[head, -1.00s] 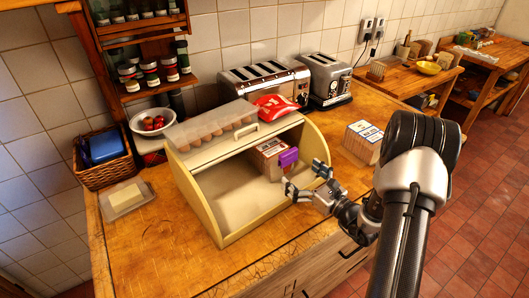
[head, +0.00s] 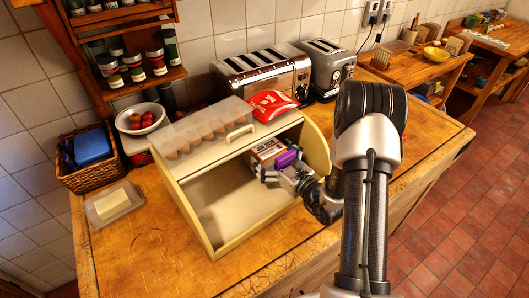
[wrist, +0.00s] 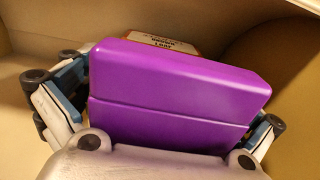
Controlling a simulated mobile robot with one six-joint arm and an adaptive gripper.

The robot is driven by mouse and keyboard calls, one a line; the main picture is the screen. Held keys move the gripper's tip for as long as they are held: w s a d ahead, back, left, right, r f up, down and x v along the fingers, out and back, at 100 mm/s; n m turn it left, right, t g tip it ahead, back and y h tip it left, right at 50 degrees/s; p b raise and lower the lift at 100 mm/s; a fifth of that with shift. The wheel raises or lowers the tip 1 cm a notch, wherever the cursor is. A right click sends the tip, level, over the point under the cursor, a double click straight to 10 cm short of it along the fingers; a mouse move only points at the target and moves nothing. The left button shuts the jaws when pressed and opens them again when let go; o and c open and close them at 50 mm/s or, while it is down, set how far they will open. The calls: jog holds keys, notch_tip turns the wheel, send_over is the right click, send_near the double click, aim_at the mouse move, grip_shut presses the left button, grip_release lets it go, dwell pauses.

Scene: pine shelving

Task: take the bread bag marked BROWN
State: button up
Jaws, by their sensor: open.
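A bread bag with a white, orange and dark label (head: 268,149) stands inside the open bread bin (head: 216,240), at its right side. Its top edge also shows in the wrist view (wrist: 165,41), with print too small to read surely. A purple block (head: 286,159) is right in front of the bag; I cannot tell whether it is fixed to it. In the wrist view the purple block (wrist: 175,95) fills the middle and hides most of the bag. My gripper (head: 279,177) is open inside the bin, with one finger at each side of the purple block.
An egg tray (head: 205,128) and a red packet (head: 270,105) lie on the bin's top. Toasters (head: 262,78) stand behind. A butter dish (head: 113,203), a basket (head: 90,160) and a fruit bowl (head: 141,119) are at left. The bin's left floor is clear.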

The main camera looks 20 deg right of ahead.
jog(key=shift+s, duration=0.15)
jog(key=shift+c, duration=0.2)
jog(key=c, duration=1.1)
jog(key=shift+r, duration=0.1)
jog(key=shift+c, duration=0.2)
